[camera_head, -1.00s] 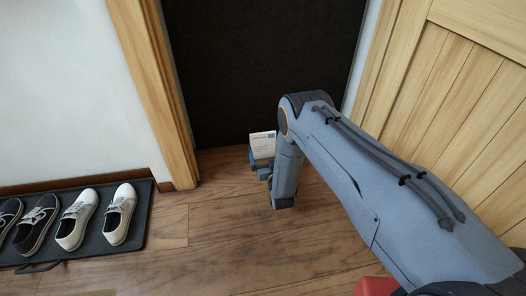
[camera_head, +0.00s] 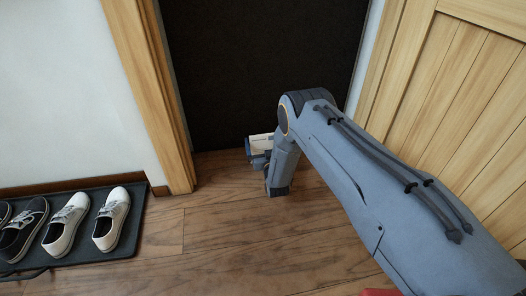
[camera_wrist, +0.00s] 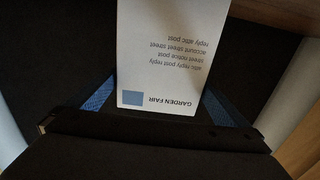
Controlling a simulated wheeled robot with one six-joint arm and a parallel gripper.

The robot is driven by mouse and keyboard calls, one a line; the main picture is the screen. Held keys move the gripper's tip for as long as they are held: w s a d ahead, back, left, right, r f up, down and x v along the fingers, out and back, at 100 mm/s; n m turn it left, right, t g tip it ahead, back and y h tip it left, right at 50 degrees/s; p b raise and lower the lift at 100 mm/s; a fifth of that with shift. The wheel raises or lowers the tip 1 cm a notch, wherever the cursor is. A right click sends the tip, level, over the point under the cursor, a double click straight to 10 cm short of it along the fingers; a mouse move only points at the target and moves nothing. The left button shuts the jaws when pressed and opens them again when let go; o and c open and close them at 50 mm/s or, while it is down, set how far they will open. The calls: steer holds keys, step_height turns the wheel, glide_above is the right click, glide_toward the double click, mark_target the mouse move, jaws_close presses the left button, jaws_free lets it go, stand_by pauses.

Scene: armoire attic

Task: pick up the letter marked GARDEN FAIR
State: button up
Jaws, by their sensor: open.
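The letter marked GARDEN FAIR (camera_wrist: 160,55) is a white sheet with grey print and a small blue square. It fills the upper middle of the wrist view, its text upside down. My gripper (camera_wrist: 158,100) is open, with a blue finger on each side of the letter's near end. I cannot tell whether either finger touches it. In the head view my gripper (camera_head: 258,160) is low in front of the dark panel, and a pale bit of the letter (camera_head: 262,142) shows at it. My arm hides part of this area.
A dark panel (camera_head: 260,70) stands behind the gripper, with a wooden post (camera_head: 150,90) to its left and a wooden plank door (camera_head: 460,120) to its right. Shoes (camera_head: 110,220) stand on a dark tray (camera_head: 130,240) at left. The wooden floor (camera_head: 220,240) between is clear.

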steer(key=c, duration=0.7)
steer(key=shift+r, duration=0.15)
